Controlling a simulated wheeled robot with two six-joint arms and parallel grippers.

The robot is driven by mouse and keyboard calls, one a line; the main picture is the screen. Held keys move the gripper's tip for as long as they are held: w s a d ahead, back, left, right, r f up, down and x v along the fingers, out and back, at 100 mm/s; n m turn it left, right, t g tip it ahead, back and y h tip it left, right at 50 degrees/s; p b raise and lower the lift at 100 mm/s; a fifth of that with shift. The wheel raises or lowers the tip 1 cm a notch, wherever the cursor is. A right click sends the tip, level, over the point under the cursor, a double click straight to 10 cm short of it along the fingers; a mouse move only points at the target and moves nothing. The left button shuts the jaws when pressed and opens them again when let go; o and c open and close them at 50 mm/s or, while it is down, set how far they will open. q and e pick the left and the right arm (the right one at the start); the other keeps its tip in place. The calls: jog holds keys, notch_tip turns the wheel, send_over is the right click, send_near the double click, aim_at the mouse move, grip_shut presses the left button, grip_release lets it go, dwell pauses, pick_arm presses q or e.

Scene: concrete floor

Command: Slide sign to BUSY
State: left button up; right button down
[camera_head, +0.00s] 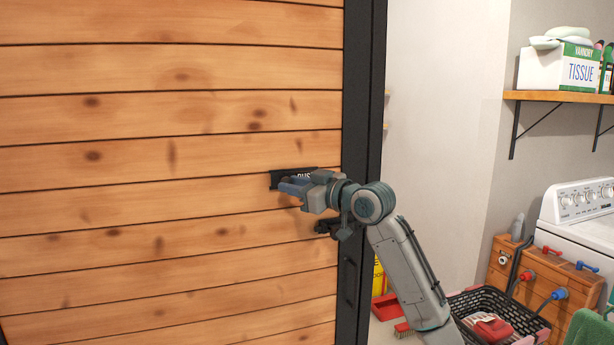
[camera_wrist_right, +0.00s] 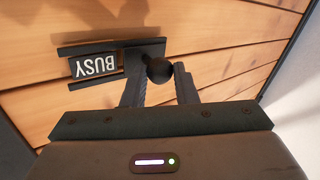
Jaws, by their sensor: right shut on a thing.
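The dark sliding sign (camera_head: 281,176) is mounted on the wooden door, near its right edge. Part of its white lettering shows above my right gripper (camera_head: 290,188) in the head view. In the right wrist view the sign reads BUSY upside down on its label (camera_wrist_right: 97,65), set between two dark rails. A round black knob (camera_wrist_right: 159,70) stands at the end of the sign, between the two fingers of my right gripper (camera_wrist_right: 162,78), which is shut on it. My gripper hides part of the sign in the head view. My left gripper is not in view.
The plank door (camera_head: 150,120) fills the left side, bordered by a black frame (camera_head: 363,90). At right are a shelf (camera_head: 560,97), a washing machine (camera_head: 585,215) and a black basket (camera_head: 475,300).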

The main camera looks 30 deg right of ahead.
jog(key=shift+a, duration=0.1)
jog(key=c, duration=1.4)
grip_release()
jog(key=shift+o, duration=1.3)
jog(key=shift+w+a, duration=0.1)
jog(key=shift+a, duration=0.1)
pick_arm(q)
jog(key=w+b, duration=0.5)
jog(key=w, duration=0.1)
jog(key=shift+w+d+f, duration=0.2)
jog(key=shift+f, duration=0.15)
pick_arm(e)
jog(key=v, duration=1)
jog(key=shift+s+d, duration=0.2)
jog(key=shift+s, duration=0.15)
